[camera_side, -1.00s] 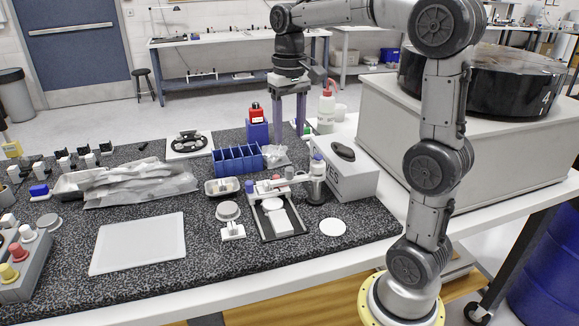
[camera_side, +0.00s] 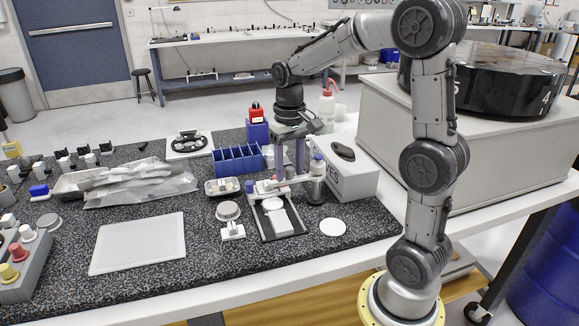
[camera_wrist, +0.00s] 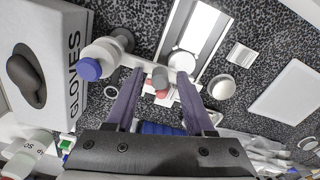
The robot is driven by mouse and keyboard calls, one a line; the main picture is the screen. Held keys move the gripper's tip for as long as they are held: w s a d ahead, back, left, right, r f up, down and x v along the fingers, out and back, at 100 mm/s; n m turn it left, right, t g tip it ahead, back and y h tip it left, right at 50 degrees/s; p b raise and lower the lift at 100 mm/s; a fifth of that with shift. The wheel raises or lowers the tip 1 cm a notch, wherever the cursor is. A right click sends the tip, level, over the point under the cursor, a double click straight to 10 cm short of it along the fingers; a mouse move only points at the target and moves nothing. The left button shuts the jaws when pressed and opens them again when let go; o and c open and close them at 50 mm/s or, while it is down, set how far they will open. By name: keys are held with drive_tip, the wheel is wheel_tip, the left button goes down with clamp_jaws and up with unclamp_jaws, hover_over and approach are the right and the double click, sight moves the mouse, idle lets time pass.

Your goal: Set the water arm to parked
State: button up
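The fixture (camera_side: 264,228) stands on the speckled mat, with a black base, a white plate and a pale round disc. What looks like the water arm (camera_side: 268,187) is a pale bar across its back end. A grey cylinder (camera_wrist: 160,78) on it shows in the wrist view, with a red part below it. My gripper (camera_side: 289,177) has two purple fingers pointing down over this back end. In the wrist view my gripper (camera_wrist: 160,74) is open, with the grey cylinder showing in the gap between the fingertips. I cannot tell whether either finger touches it.
A blue-capped bottle (camera_side: 317,165) and a glove box (camera_side: 346,178) stand close on the right. A blue bin rack (camera_side: 237,160) and a small tray (camera_side: 222,188) are to the left. A round white disc (camera_side: 332,228) lies in front right. A white sheet (camera_side: 138,243) lies left.

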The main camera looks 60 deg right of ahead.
clamp_jaws()
idle(1.2)
